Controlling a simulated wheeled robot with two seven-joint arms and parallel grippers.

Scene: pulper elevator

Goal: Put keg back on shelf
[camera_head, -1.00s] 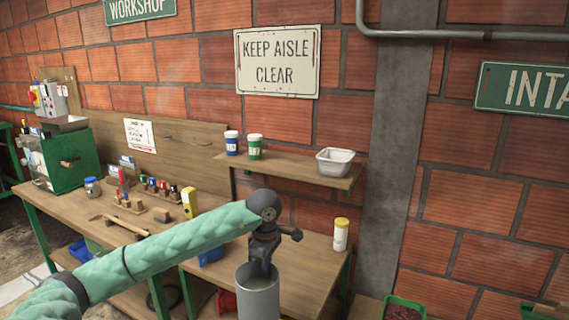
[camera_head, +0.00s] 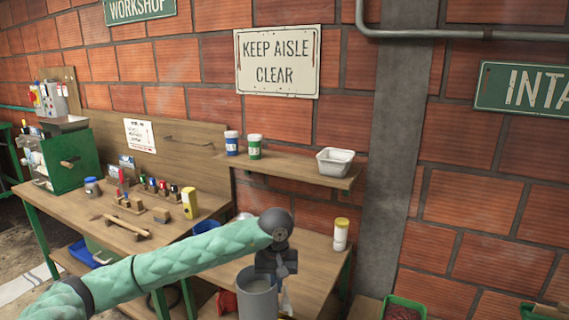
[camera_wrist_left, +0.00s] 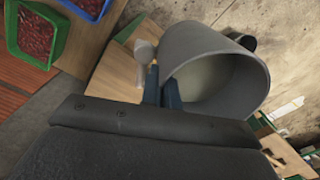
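A grey, open-topped cylinder (camera_head: 257,299), which I take to be the keg, stands upright at the bottom of the head view, in front of the low table. The wrist view looks into its hollow mouth (camera_wrist_left: 250,75). My left gripper (camera_head: 281,276) is at its right rim. In the wrist view the left gripper's dark blue fingers (camera_wrist_left: 162,88) are close together, one each side of the rim wall, and seem shut on it. The cylinder's base is out of view. The wooden wall shelf (camera_head: 290,172) is behind and above. My right gripper is not in view.
A yellow-lidded jar (camera_head: 340,235) stands on the low table (camera_head: 318,262). A concrete pillar (camera_head: 392,170) rises right of the shelf.

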